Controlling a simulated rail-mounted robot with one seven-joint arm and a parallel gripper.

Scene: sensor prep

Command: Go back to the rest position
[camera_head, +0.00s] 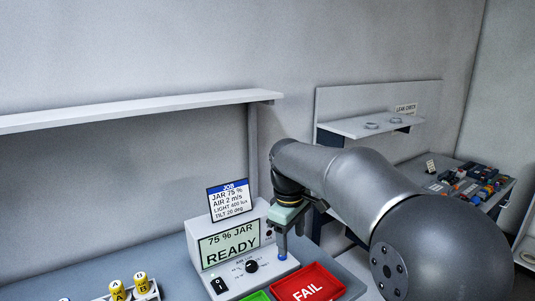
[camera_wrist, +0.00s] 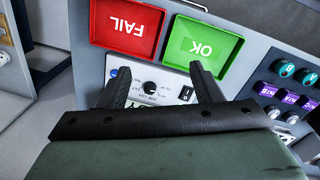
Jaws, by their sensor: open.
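My gripper (camera_head: 283,243) points down over the right end of a grey instrument box (camera_head: 199,254), its fingers close to a blue button (camera_head: 282,257). In the head view I cannot tell whether a finger touches the button. In the wrist view my gripper (camera_wrist: 157,84) has its two fingers spread apart, with nothing between them. The box's black knob (camera_wrist: 149,87) and dark switch (camera_wrist: 186,93) show beyond them. The blue button (camera_wrist: 113,73) lies by the left finger. The screen (camera_head: 230,244) reads "75 % JAR READY".
A red FAIL tray (camera_head: 325,272) and a green OK tray (camera_wrist: 203,46) lie beside the box. A job card (camera_head: 229,200) stands on top. Yellow-capped pieces (camera_head: 116,287) stand front left. A shelf (camera_head: 130,108) runs above; a cluttered bench (camera_head: 440,184) is at right.

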